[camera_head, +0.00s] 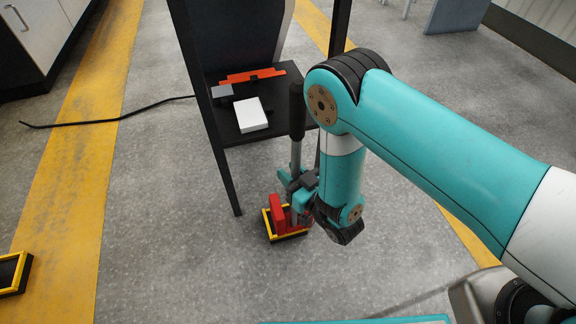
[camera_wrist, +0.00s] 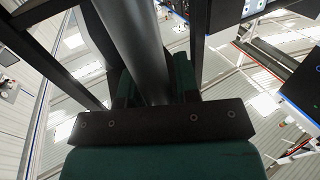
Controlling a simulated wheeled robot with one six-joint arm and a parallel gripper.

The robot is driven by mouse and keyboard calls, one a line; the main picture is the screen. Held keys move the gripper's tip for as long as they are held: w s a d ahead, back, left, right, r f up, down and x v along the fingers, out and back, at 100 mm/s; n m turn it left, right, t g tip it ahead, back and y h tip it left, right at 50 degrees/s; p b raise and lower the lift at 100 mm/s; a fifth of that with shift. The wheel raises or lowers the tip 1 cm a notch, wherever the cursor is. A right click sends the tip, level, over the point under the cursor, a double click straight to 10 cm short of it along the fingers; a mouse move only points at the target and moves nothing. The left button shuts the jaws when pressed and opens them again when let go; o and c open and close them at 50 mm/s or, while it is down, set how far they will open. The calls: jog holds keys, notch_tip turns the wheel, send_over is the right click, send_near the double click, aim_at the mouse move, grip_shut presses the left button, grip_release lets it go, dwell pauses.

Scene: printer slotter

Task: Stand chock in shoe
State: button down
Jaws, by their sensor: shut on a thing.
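The chock shows as a red block (camera_head: 277,214) in the head view, with a grey shaft (camera_head: 295,155) and black grip (camera_head: 297,105) rising upright beside it. My gripper (camera_head: 293,182) is shut on the shaft above the red block. The wrist view shows the shaft (camera_wrist: 138,45) between my gripper's green fingers (camera_wrist: 155,85). The shoe, a black tray with a yellow rim (camera_head: 269,228), is on the floor around the foot of the red block. I cannot tell whether the block touches the tray's bottom. My arm hides the tray's right side.
A black stand (camera_head: 207,130) is just behind, with a white box (camera_head: 251,115) and an orange bar (camera_head: 252,75) on its shelf. Another yellow-rimmed black tray (camera_head: 12,272) is at far left. A black cable (camera_head: 110,117) lies on the floor. Floor left of the shoe is clear.

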aim_at(295, 180)
jog(key=shift+s+d+r+p, duration=0.15)
jog(key=shift+s+r+p, duration=0.25)
jog(key=shift+s, duration=0.2)
jog(key=shift+s+d+r+p, duration=0.15)
jog(key=shift+s+r+p, duration=0.25)
jog(key=shift+s, duration=0.15)
jog(key=p, duration=0.1)
jog(key=s+p, duration=0.1)
jog(key=p, duration=0.1)
jog(key=shift+s+d+r+p, duration=0.2)
jog(key=shift+s+r+p, duration=0.1)
jog(key=shift+r, duration=0.1)
jog(key=shift+s+d+p, duration=0.1)
jog(key=shift+s+p, duration=0.2)
jog(key=shift+p, duration=0.3)
